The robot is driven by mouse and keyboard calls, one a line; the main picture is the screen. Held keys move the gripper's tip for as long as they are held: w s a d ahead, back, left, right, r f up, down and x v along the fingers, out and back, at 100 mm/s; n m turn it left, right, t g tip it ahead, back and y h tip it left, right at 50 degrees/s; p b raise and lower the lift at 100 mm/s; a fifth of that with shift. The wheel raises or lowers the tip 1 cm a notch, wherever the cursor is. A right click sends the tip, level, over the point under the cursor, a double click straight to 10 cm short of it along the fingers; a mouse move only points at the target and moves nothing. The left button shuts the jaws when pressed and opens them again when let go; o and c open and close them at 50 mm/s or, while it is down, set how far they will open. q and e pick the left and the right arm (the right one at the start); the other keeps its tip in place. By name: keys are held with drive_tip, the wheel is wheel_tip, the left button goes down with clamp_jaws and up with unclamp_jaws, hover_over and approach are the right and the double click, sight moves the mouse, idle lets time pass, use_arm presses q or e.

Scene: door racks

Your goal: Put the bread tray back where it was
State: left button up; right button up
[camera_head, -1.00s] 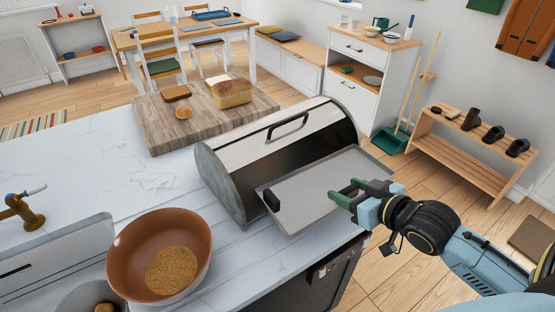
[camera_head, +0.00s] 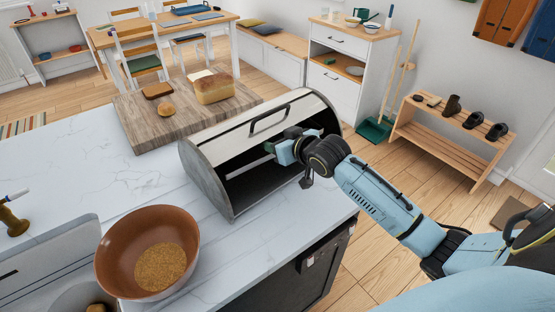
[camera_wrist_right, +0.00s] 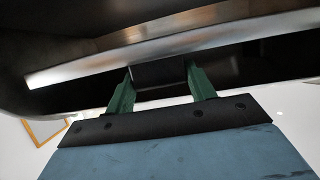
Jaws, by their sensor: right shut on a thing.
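The bread bin (camera_head: 265,150) stands open on the white counter, its curved steel lid raised and its inside dark. My right gripper (camera_head: 268,148) reaches into the bin's opening from the right. In the right wrist view, its green fingers (camera_wrist_right: 160,80) are shut on a black block, the bread tray's handle (camera_wrist_right: 158,72). A bright metal edge (camera_wrist_right: 180,43) runs just beyond the handle in the wrist view. My left gripper is not in view.
A wooden board (camera_head: 150,128) with a loaf (camera_head: 214,90), a slice and a roll lies behind the bin. A brown bowl (camera_head: 147,250) stands front left. A shoe rack (camera_head: 450,140) stands on the floor at right.

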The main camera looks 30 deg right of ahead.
wheel_tip(320, 180, down, 3)
drive_tip(key=shift+f, duration=0.1)
drive_tip(key=shift+w+f, duration=0.15)
drive_tip(key=shift+f, duration=1.7)
drive_tip(key=shift+f, duration=0.1)
drive_tip(key=o, duration=1.1)
drive_tip(key=shift+f, duration=0.1)
drive_tip(key=shift+s+r, duration=0.2)
drive_tip(key=a+v, duration=0.1)
drive_tip(key=v, duration=1)
drive_tip(key=shift+s+d+r+p, duration=0.2)
drive_tip(key=shift+s+d+p, duration=0.1)
drive_tip(key=shift+d+p, duration=0.15)
